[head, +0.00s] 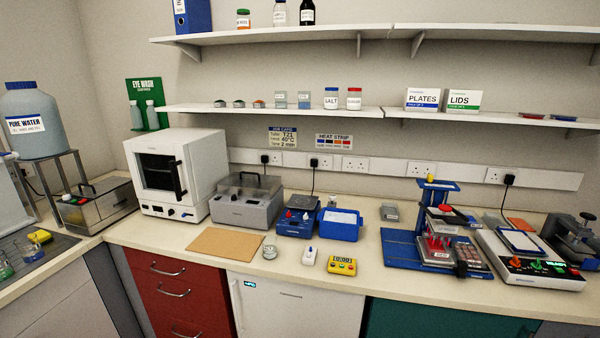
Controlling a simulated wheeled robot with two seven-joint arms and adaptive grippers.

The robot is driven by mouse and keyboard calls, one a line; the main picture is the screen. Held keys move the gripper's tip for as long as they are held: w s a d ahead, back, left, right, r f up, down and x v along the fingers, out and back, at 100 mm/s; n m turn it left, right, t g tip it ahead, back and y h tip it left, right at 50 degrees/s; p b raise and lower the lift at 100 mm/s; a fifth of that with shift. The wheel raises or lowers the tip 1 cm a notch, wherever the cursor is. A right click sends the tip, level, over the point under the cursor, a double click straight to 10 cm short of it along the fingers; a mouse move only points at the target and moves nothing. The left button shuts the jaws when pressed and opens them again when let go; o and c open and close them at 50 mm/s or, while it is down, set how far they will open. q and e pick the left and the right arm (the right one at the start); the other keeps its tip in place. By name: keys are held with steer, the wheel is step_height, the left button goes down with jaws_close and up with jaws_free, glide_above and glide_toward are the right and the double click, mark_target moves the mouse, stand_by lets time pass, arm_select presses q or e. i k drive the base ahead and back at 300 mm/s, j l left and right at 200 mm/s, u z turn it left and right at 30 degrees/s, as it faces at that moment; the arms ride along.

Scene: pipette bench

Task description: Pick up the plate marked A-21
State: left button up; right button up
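No marking A-21 can be read on anything on the bench, so I cannot tell which thing is that plate. Several flat plate-like items show: a small grey block (389,211) on the bench, a pale flat piece (341,217) on the blue box, a dark plate with a small label on the blue stand (441,190), and a white plate with a blue edge (520,241) on the white control unit (528,268). Neither my left nor my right gripper is in view.
A yellow timer (342,265), a brown board (225,243) and a small glass dish (269,252) lie along the front. A white oven (170,175) and grey bath (245,203) stand behind left. Bench is clear before the blue stand's base (400,250). Shelves (270,112) run above.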

mark_target(467, 251)
steer(key=z, duration=1.25)
